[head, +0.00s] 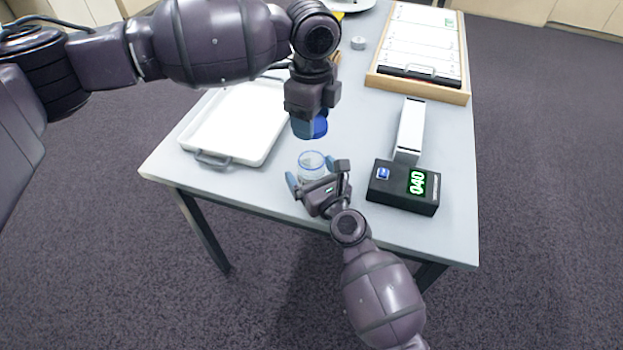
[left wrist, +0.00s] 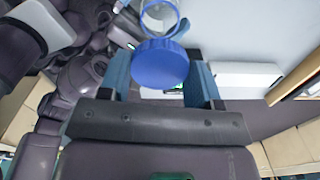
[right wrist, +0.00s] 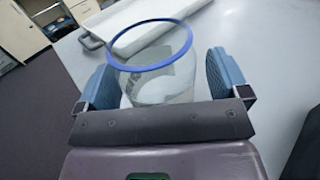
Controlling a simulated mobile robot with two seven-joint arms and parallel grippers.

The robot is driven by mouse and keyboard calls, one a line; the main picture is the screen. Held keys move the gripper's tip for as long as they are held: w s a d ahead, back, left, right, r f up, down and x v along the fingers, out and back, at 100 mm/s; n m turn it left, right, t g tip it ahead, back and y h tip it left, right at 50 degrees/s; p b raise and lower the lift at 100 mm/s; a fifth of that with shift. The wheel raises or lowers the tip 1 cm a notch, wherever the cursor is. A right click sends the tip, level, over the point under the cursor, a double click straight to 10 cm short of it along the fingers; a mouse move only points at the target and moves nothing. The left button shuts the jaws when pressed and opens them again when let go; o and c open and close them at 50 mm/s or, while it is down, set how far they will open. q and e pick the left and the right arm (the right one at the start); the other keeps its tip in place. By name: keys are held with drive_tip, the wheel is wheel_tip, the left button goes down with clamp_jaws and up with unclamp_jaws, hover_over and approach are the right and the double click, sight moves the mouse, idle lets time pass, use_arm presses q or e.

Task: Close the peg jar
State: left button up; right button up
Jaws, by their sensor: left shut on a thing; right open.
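The clear peg jar (head: 311,163) with a blue rim stands open near the table's front edge; it also shows in the right wrist view (right wrist: 150,88). My right gripper (head: 312,174) is open, with its blue fingers on either side of the jar and gaps visible in the right wrist view. My left gripper (head: 306,124) is shut on the blue lid (head: 319,127) and holds it above the jar, apart from it. In the left wrist view the lid (left wrist: 160,63) sits between the fingers, with the jar rim (left wrist: 163,14) beyond it. I cannot make out pegs inside the jar.
A white tray (head: 227,128) lies to the left of the jar. A black box with a green "040" display (head: 403,187) and a white block (head: 410,128) stand to the right. A wooden-framed board (head: 417,85) lies at the back right. The table's front edge is close.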

drive_tip(key=c, duration=1.3)
use_arm(q)
hover_over(310, 148)
drive_tip(key=s, duration=0.2)
drive_tip(key=shift+f, duration=2.45)
use_arm(e)
drive_tip(key=shift+c, duration=0.2)
use_arm(q)
drive_tip(key=shift+f, duration=0.1)
drive_tip(key=shift+f, duration=0.8)
drive_tip(key=shift+f, duration=0.5)
